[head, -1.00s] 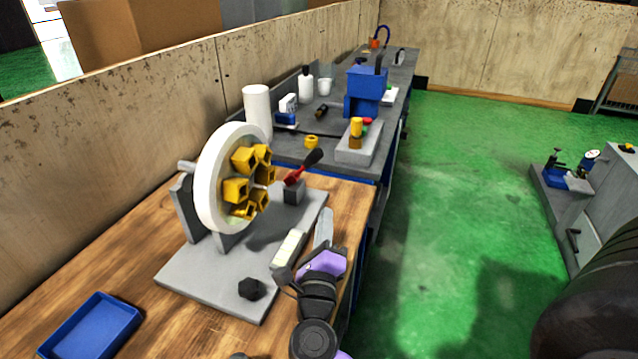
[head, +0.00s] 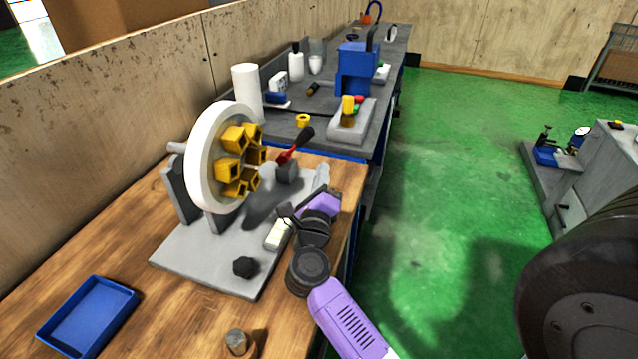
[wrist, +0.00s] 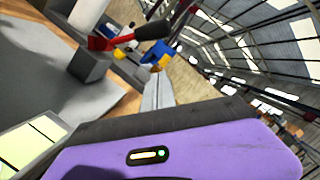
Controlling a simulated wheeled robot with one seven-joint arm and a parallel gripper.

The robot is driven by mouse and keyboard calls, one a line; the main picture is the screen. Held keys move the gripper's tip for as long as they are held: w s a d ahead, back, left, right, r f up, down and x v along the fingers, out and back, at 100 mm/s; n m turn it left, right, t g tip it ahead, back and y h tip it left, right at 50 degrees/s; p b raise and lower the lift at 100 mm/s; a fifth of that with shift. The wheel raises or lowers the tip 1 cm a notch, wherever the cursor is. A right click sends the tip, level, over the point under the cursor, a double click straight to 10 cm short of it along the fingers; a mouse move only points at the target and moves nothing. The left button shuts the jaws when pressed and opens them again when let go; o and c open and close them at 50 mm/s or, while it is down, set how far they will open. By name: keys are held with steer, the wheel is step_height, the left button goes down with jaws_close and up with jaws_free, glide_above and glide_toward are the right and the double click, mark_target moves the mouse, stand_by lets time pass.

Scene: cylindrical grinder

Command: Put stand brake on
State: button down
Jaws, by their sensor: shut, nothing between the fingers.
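The stand brake is a red lever with a black handle (head: 295,144), rising tilted to the right from a dark grey block (head: 287,172) on the stand's base plate (head: 190,262). The stand carries a white wheel (head: 205,160) with yellow pockets on its face. My gripper (head: 322,174) is shut and empty, just in front of and to the right of the lever, apart from it. In the wrist view the closed grey fingers (wrist: 158,92) point forward, and the red lever (wrist: 105,42) passes across the upper left, its black handle reaching up and right. The lever's foot is partly hidden.
A blue tray (head: 88,318) lies at the front left of the wooden table. A black knob (head: 245,266) stands on the base plate. A small metal cylinder (head: 238,342) stands near the front edge. Behind, a grey bench holds a blue machine (head: 355,70) and a white roll (head: 246,92).

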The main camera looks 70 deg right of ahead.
mark_target(297, 143)
steer(key=shift+w+d+r+p, duration=0.25)
steer(key=shift+w+d+r, duration=0.55)
steer(key=shift+w, duration=0.25)
steer(key=shift+w+d+r+p, duration=0.25)
steer(key=shift+w+d+r, duration=0.5)
steer(key=shift+w, duration=0.25)
steer(key=shift+r+p, duration=0.1)
steer(key=shift+p, duration=0.25)
